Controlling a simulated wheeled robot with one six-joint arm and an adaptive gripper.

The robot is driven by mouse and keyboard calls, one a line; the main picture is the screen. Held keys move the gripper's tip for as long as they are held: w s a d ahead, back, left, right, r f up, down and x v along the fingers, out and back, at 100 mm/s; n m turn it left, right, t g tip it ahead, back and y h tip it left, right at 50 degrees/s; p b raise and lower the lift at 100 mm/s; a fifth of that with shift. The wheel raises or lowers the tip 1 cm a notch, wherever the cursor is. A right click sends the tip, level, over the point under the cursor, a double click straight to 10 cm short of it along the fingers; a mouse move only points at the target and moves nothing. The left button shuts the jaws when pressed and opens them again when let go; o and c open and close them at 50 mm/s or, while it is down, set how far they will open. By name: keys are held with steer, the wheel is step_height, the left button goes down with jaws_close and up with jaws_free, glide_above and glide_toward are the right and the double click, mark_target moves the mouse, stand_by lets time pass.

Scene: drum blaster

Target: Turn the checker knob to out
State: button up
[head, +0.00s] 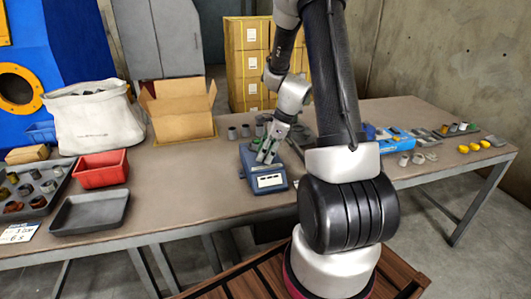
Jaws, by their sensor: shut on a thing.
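The checker is a small blue-grey box (266,182) with a white label on its front, standing on the table near the middle. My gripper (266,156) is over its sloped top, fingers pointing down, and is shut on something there. The fingers cover the knob, so I cannot see the knob itself or which way it points. The label's lettering is too small to read.
On the brown table (200,185) are a red bin (101,169), a grey tray (88,212), a white sack (95,120) and an open cardboard box (180,110) on the left. Small parts lie at right. My arm blocks part of the table's middle.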

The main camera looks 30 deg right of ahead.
steer(key=n+g, duration=0.1)
steer(key=n, duration=0.2)
steer(key=shift+w+n, duration=0.1)
steer(key=shift+n, duration=0.3)
steer(key=n+g, duration=0.2)
steer(key=n, duration=0.2)
steer(key=shift+w+n, duration=0.1)
steer(key=shift+n, duration=0.2)
steer(key=n+g, duration=0.1)
steer(key=n, duration=0.2)
steer(key=shift+w+n, duration=0.1)
steer(key=shift+n, duration=0.2)
steer(key=n+g+h, duration=0.1)
steer(key=n, duration=0.2)
steer(key=shift+n+g, duration=0.3)
steer(key=n+h, duration=0.1)
steer(key=n, duration=0.2)
steer(key=shift+w+a+n+g, duration=0.1)
steer(key=shift+a+n+g, duration=0.05)
steer(key=shift+n+g, duration=0.25)
steer(key=n+h, duration=0.1)
steer(key=n, duration=0.2)
steer(key=shift+a+n, duration=0.1)
steer(key=shift+n, duration=0.2)
steer(key=n+h, duration=0.1)
steer(key=n, duration=0.2)
steer(key=shift+h, duration=0.4)
steer(key=shift+a+n+h, duration=0.1)
steer(key=shift+n+h, duration=0.5)
steer(key=shift+n, duration=1.4)
